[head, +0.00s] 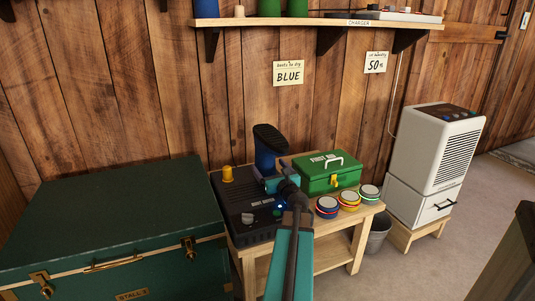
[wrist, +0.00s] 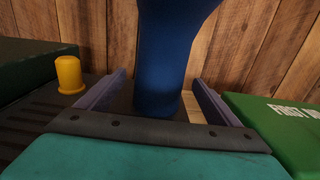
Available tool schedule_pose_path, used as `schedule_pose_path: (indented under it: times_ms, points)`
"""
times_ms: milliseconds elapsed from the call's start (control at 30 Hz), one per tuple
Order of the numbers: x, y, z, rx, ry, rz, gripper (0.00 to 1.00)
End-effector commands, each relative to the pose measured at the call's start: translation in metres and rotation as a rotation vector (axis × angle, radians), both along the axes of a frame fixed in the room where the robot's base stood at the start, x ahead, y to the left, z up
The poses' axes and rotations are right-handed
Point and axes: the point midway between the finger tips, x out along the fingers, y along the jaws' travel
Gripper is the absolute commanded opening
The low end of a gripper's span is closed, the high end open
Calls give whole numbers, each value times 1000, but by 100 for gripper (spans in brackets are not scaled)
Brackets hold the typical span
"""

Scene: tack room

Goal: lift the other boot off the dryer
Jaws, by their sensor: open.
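In the wrist view the boot's blue shaft (wrist: 172,55) rises between my fingers. My gripper (wrist: 160,88) is open, one finger on each side of the shaft, with a gap visible at the right. In the head view my gripper (head: 272,180) and arm hide the boot's lower part. A bare yellow post (head: 227,174) stands on the dryer's left; it also shows in the wrist view (wrist: 69,75).
A green first aid box (head: 326,175) sits close on the right of the boot. A green trunk (head: 115,225) is at the left. The plank wall (head: 235,110) is close behind, with a shelf (head: 300,21) above.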

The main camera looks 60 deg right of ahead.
Motion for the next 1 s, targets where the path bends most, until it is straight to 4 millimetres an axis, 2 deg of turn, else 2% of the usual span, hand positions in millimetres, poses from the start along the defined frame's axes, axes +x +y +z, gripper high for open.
schedule_pose_path:
  times_ms: [233, 833, 1000]
  points:
    - [14, -11, -1, 0, 0, -1, 86]
    - [15, -11, 0, 0, 0, -1, 86]
    - [15, -11, 0, 0, 0, 0, 57]
